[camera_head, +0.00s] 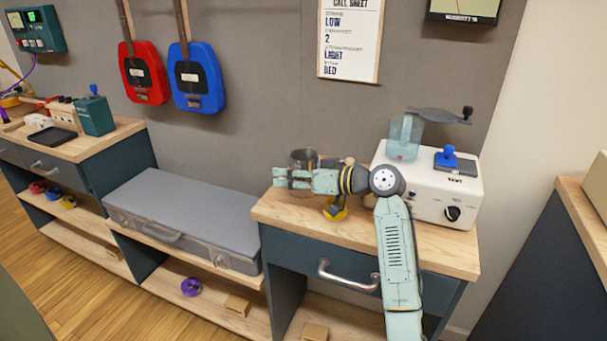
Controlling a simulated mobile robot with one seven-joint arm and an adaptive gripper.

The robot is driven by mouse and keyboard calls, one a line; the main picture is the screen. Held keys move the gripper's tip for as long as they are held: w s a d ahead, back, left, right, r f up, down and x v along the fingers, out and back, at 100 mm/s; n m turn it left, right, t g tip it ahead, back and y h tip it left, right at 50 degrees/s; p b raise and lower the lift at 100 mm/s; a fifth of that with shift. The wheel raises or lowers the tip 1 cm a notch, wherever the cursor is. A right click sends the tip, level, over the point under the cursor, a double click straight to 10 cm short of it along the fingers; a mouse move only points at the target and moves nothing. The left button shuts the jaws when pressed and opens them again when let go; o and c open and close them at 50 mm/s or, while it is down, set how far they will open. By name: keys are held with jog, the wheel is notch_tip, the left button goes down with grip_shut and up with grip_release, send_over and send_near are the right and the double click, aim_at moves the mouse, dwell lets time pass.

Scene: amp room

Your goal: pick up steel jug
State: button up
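The steel jug (303,158) is a dark grey metal cylinder standing near the back left of the right-hand wooden cabinet top. My gripper (282,178) is held level over the left part of this top and points left. Its two pale green fingers look apart, with a gap between them and nothing seen in it. The gripper crosses in front of the jug and hides its lower part. I cannot tell whether they touch.
A white appliance (430,188) with a clear blue cup stands right of my arm. A yellow item (336,212) sits under my wrist. The wooden top (290,217) is clear at its front left. A grey case (183,215) lies on the lower bench.

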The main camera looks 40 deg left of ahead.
jog(key=shift+c, duration=0.3)
grip_shut()
jog(key=shift+r, duration=0.15)
dwell(0.4)
